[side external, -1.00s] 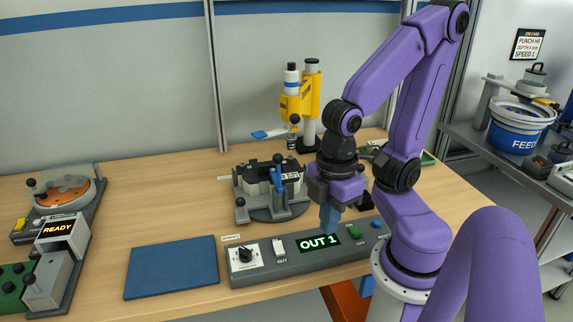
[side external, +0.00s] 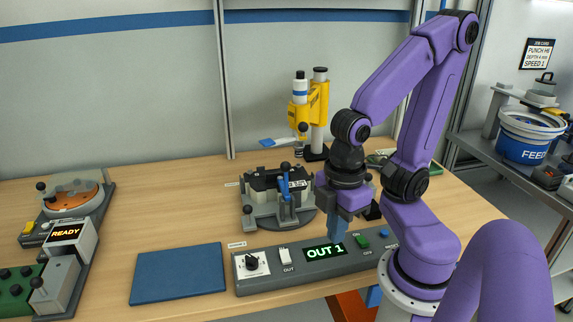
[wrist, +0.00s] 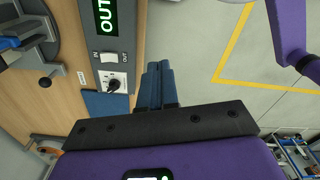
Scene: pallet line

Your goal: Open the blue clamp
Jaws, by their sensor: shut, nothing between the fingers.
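The blue clamp (side external: 285,188) is a blue handle standing roughly upright at the front of a grey round fixture (side external: 262,222) that carries a black block (side external: 265,179). I cannot tell whether its jaw presses on the block. Part of the blue clamp also shows in the wrist view (wrist: 18,32) at the upper left. My gripper (side external: 338,236) points down over the control panel, in front and to the right of the clamp and apart from it. Its blue fingers are together and empty, as the wrist view also shows (wrist: 158,72).
A yellow press (side external: 312,105) stands behind the fixture.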

